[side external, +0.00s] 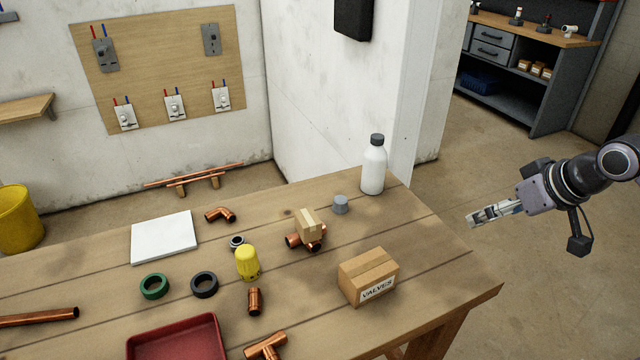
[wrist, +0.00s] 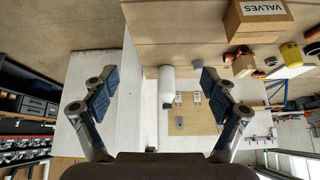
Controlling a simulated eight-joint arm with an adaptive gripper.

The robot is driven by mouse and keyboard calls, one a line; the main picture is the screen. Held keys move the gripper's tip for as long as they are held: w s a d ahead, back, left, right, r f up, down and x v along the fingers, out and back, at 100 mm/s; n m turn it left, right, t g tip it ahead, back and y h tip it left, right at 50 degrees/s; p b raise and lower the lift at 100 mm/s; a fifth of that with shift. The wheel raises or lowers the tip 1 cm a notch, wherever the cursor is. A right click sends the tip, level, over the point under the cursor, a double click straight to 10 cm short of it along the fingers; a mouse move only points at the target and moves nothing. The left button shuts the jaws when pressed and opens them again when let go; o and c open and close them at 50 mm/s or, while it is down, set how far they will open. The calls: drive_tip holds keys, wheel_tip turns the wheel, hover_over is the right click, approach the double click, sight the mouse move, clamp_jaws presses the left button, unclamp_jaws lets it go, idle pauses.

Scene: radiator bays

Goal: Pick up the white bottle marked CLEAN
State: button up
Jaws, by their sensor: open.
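A white bottle (side external: 373,168) with a dark grey cap stands upright near the table's back right corner. No CLEAN marking can be read on the sides I see. In the wrist view, which is upside down, the white bottle (wrist: 166,88) appears between the two fingers, some distance beyond them. My gripper (side external: 472,220) is off the table's right side, apart from the bottle and to its right. In the wrist view my gripper (wrist: 157,78) has its blue-padded fingers spread wide with nothing between the pads.
On the wooden table (side external: 440,260), a VALVES box (side external: 369,276) stands in front of the bottle. A small grey cap-like piece (side external: 341,204) is left of it. Copper fittings with a small box (side external: 308,225) and a yellow object (side external: 247,263) lie further left. A white wall (side external: 330,110) rises behind.

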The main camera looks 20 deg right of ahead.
drive_tip(key=w+r+m+g, duration=0.1)
drive_tip(key=w+r+m, duration=0.1)
drive_tip(key=w+r, duration=0.4)
drive_tip(key=m+g+h, duration=0.3)
drive_tip(key=m, duration=0.4)
hover_over(375, 147)
drive_tip(key=s+a, duration=0.1)
drive_tip(key=s, duration=0.1)
wheel_tip(375, 147, down, 6)
drive_tip(key=shift+w+a+f+m, duration=0.3)
drive_tip(key=shift+w+f, duration=0.1)
drive_tip(key=shift+f, duration=0.05)
drive_tip(key=x, duration=0.5)
drive_tip(key=shift+x, duration=2.85)
drive_tip(key=shift+s, duration=0.2)
drive_tip(key=c, duration=1.8)
drive_tip(key=shift+o, duration=0.2)
